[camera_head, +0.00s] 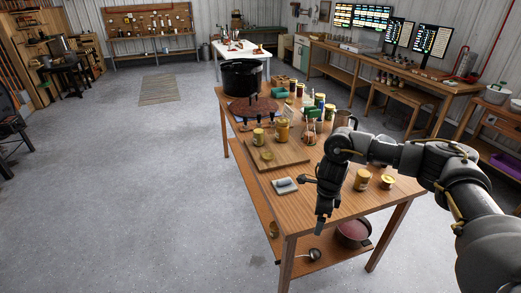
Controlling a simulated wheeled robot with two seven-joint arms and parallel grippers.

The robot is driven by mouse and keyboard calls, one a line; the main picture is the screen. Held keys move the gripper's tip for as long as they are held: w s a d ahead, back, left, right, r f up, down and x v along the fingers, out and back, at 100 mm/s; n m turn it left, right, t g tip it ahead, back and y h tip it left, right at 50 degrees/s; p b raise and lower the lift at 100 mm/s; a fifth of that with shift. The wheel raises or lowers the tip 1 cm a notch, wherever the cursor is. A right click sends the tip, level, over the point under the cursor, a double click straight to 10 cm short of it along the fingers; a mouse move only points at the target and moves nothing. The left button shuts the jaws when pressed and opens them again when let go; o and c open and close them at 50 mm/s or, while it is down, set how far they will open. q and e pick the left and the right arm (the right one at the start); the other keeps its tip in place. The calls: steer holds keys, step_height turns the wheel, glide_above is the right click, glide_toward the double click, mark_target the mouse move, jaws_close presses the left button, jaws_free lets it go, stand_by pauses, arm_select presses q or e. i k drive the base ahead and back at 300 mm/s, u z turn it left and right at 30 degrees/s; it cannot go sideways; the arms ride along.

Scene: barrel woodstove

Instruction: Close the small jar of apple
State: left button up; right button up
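Several small jars with yellowish sides or tops stand on the wooden table (330,205). One jar (362,180) and a shorter one (387,182) stand at the right, just past my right forearm. A taller jar (283,130) and a smaller jar (258,136) stand near the cutting board. A low yellow item (267,155), perhaps a lid or a shallow jar, lies on the board. I cannot tell which jar holds apple. My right gripper (320,228) points down near the table's front left edge, apart from the jars; its fingers are too small and dark to read. My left gripper is out of view.
A wooden cutting board (285,155) lies mid-table. A small pale dish or cloth (285,186) lies at the left edge. A black pot (242,78) stands at the far end, with bottles (309,133) nearby. A lower shelf holds a pan (353,233).

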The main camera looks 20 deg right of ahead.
mark_target(259, 137)
steer(key=z, duration=0.05)
steer(key=i, duration=1.7)
